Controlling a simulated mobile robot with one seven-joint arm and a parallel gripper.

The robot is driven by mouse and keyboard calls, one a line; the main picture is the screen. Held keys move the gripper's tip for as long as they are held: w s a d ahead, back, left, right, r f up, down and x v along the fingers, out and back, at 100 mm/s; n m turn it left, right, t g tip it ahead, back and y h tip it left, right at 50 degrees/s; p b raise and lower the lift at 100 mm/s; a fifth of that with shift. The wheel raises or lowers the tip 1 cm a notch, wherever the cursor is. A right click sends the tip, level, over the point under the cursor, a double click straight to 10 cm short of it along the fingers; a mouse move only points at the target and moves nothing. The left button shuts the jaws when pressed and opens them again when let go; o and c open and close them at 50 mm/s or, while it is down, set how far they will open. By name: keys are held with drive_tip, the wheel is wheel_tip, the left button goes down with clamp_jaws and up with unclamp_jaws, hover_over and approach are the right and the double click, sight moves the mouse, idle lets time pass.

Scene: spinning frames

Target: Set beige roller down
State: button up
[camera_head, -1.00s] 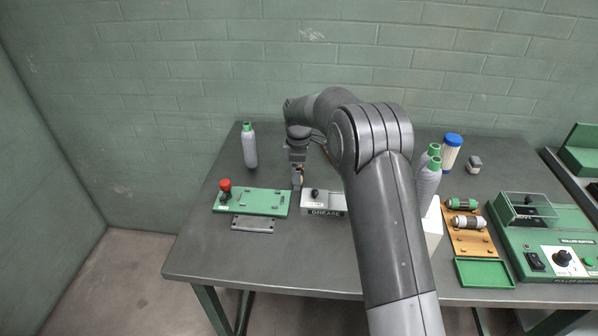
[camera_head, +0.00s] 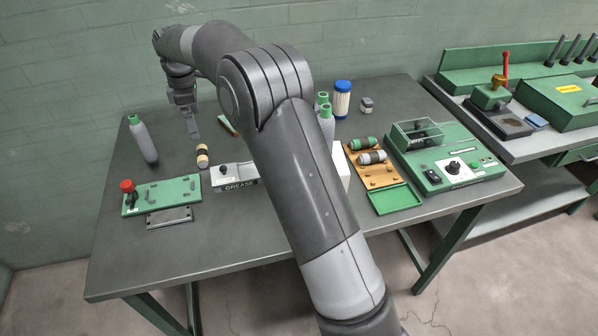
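The beige roller (camera_head: 202,156), with a dark band around its middle, stands upright on the grey table (camera_head: 130,245). It is between the green fixture plate and the grease unit, a little behind them. My gripper (camera_head: 191,131) points down above and behind the roller, apart from it. Nothing shows in the gripper, but its fingers overlap from this side, so their opening cannot be made out.
A green plate with a red knob (camera_head: 163,195) and the grease unit (camera_head: 234,174) are in front of the roller. A grey bottle (camera_head: 144,141) stands at left. A wooden rack (camera_head: 377,178) holds other rollers. My arm hides part of the table's middle.

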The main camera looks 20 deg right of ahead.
drive_tip(key=s+d+r+m+t, duration=0.2)
drive_tip(key=s+d+r+m, duration=0.2)
drive_tip(key=s+d+r, duration=0.45)
drive_tip(key=s+d+r+m+t, duration=0.1)
drive_tip(key=s+d+r+m, duration=0.45)
drive_tip(key=s, duration=0.55)
drive_tip(key=s+d+f+m+t, duration=0.1)
drive_tip(key=s+d+f+m, duration=0.1)
drive_tip(key=s, duration=0.5)
drive_tip(key=s+d+f+m, duration=0.2)
drive_tip(key=s+d+m, duration=0.1)
drive_tip(key=s, duration=0.4)
drive_tip(key=s+d+f+m+t, duration=0.1)
drive_tip(key=s+d+f+m, duration=0.1)
drive_tip(key=s, duration=0.5)
drive_tip(key=shift+d+m+t, duration=0.3)
drive_tip(key=shift+d+m, duration=0.25)
drive_tip(key=shift+d, duration=0.2)
drive_tip(key=shift+f, duration=0.1)
